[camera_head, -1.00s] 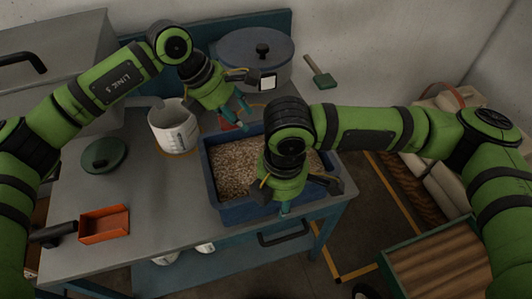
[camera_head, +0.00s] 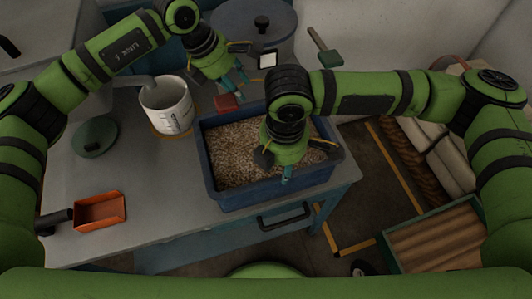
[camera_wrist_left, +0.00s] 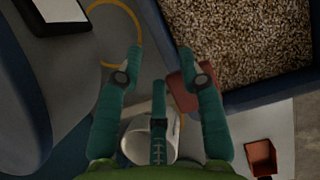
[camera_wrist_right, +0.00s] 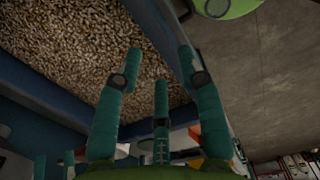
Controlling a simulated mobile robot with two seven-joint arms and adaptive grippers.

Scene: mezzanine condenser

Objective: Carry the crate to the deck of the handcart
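The blue crate (camera_head: 212,185), filled with tan pellets, sits on the grey table near its front right corner. A slatted wooden deck with a green rim (camera_head: 396,262), which looks like the handcart's, is low at the right. My left gripper (camera_head: 240,84) is open and empty behind the crate's back left side; its fingers (camera_wrist_left: 163,58) show beside the crate wall. My right gripper (camera_head: 288,177) is over the crate's front right part. In the right wrist view its open fingers (camera_wrist_right: 160,60) lie to either side of the crate wall; contact cannot be told.
A white measuring jug (camera_head: 165,105), a red block (camera_head: 226,103) and a large lidded pot (camera_head: 262,25) stand behind or left of the crate. A green lid (camera_head: 94,137) and orange scoop (camera_head: 99,211) lie at the left.

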